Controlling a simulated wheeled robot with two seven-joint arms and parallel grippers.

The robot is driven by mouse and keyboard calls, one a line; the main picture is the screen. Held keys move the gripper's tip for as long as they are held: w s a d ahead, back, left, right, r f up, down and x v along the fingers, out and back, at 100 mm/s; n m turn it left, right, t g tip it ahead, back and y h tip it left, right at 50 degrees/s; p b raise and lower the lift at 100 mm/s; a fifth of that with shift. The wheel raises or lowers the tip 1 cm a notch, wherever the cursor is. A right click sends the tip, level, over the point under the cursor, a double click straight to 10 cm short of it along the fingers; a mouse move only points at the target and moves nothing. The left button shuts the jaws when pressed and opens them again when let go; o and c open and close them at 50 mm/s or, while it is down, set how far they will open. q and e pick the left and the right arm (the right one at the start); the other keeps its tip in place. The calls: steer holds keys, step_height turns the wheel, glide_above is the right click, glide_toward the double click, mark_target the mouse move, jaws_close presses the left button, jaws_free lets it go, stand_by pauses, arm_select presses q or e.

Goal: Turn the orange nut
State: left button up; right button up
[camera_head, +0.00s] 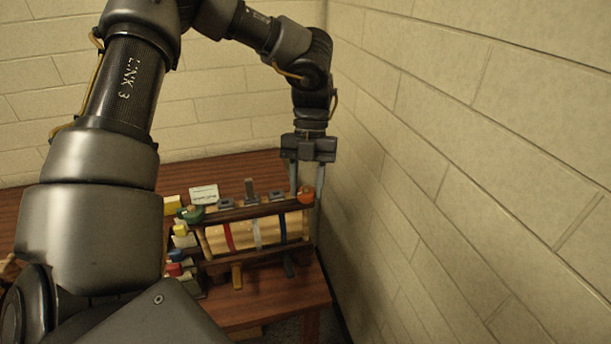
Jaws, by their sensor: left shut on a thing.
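The orange nut (306,194) sits at the right end of the dark upper bar of a wooden press on the table. My left gripper (306,190) reaches down from above at that end. Its two fingers stand on either side of the orange nut and are shut on it. A green nut (192,214) sits at the left end of the same bar. My right gripper is not in view.
The wooden table (275,298) ends close to the brick wall (470,150) on the right. Small coloured blocks (178,256) are stacked left of the press. A white card (204,194) and a yellow block (172,204) stand behind. My left arm covers much of the left side.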

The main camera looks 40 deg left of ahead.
arm_select(q)
steer(key=shift+m+p, duration=0.4)
steer(key=shift+m, duration=0.1)
steer(key=shift+y, duration=0.3)
steer(key=o, duration=1)
steer(key=shift+w, duration=0.1)
